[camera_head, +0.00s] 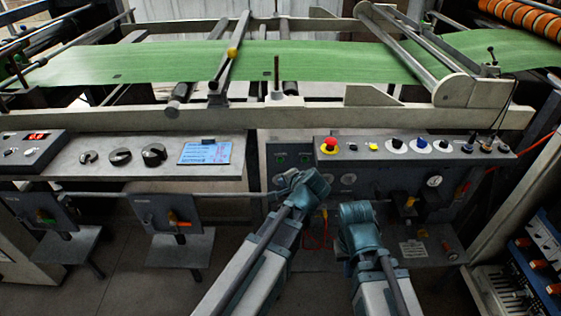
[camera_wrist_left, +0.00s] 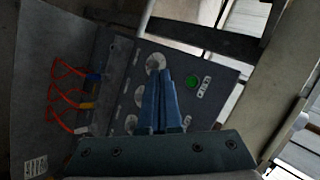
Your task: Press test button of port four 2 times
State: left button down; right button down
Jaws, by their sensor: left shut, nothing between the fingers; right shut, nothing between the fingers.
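My left gripper (camera_head: 290,185) is over the front of the grey control panel, and its wrist hides part of it. In the left wrist view its blue fingers (camera_wrist_left: 163,103) are together and empty, pointing at a grey panel face (camera_wrist_left: 222,72) with several round silver fittings. A green button (camera_wrist_left: 193,82) with a white label (camera_wrist_left: 203,88) is just right of the fingertips, apart from them in the picture. I cannot tell which fitting is port four, and contact is not clear. My right gripper (camera_head: 357,212) is shut and empty, low in front of the panel.
A red mushroom button (camera_head: 329,145) and several knobs line the console top. Red looped cables (camera_wrist_left: 67,98) hang left of the fittings. Green sheet (camera_head: 340,62) runs behind. A horizontal rod (camera_head: 215,193) runs left of my left gripper.

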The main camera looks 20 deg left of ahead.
pick_arm(q)
jog(key=w, duration=0.2)
jog(key=w+a, duration=0.1)
jog(key=w, duration=0.1)
jog(key=w+a, duration=0.1)
jog(key=w, duration=0.2)
jog(key=shift+w, duration=0.1)
dwell(1.9)
jog(key=shift+w+a, duration=0.15)
jog(key=shift+w, duration=0.2)
jog(key=shift+w+a, duration=0.1)
jog(key=shift+w, duration=0.35)
dwell(0.6)
dwell(0.3)
jog(key=shift+s+d, duration=0.2)
jog(key=shift+s, duration=0.65)
jog(key=s, duration=0.2)
jog(key=s+d, duration=0.1)
jog(key=s, duration=0.2)
jog(key=shift+d, duration=0.2)
